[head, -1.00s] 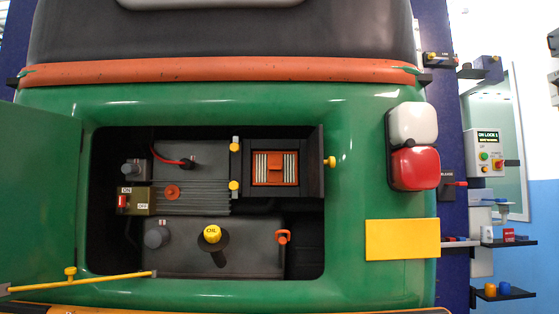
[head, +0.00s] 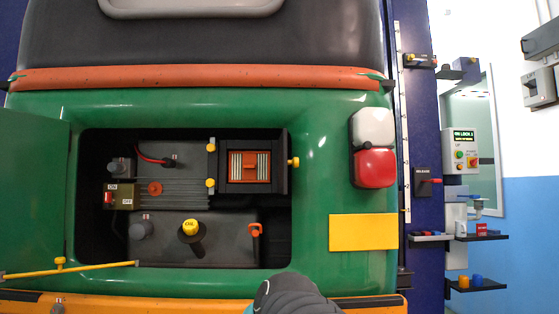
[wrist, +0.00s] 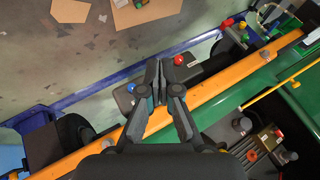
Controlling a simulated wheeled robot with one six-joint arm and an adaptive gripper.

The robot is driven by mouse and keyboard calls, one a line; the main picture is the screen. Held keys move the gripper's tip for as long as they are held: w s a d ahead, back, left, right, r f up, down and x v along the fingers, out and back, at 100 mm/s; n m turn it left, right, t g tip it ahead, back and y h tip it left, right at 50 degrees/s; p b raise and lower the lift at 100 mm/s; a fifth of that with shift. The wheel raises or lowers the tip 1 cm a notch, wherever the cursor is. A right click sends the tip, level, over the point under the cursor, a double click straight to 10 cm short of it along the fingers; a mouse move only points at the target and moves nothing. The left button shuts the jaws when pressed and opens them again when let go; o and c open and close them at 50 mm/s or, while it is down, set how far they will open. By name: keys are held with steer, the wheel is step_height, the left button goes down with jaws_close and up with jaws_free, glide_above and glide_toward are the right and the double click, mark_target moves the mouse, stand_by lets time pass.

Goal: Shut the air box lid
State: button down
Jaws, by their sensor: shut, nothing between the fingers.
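The air box (head: 222,187) is a black box at the upper right of the engine bay in the head view. Its front is uncovered, showing an orange filter (head: 250,167) with pale pleats. Two yellow fittings (head: 211,183) sit at the box's left edge. My gripper (wrist: 158,68) shows in the wrist view, fingers together and empty, over the orange bumper and apart from the air box. The air box cannot be made out there.
The green engine door (head: 35,195) stands open at left, with a yellow rod (head: 95,269) along the bay's lower left. Tail lights (head: 374,168) and a yellow plate (head: 363,232) are at right.

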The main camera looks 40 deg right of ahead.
steer(key=w+d+r+m+t+y, duration=0.1)
steer(key=w+d+r+m+t, duration=0.2)
steer(key=d+r, duration=0.65)
steer(key=w+d+r+m+t, duration=0.2)
steer(key=w+d+r+m, duration=0.2)
steer(key=d+r, duration=0.55)
steer(key=s+d+r+m+t, duration=0.1)
steer(key=s+d+r+t, duration=0.1)
steer(key=s+d+r, duration=0.3)
steer(key=s+d+r+t, duration=0.1)
steer(key=d+r, duration=0.3)
steer(key=r, duration=0.3)
steer(key=s+d+r+m+t, duration=0.1)
steer(key=s+d+r+t, duration=0.1)
steer(key=s+d+r, duration=0.3)
glide_toward(288, 164)
steer(key=w+d, duration=0.3)
steer(key=w, duration=0.2)
steer(key=shift+w+a+r, duration=0.15)
steer(key=shift+w+a, duration=0.2)
steer(key=shift+a, duration=0.15)
steer(key=shift+a, duration=0.15)
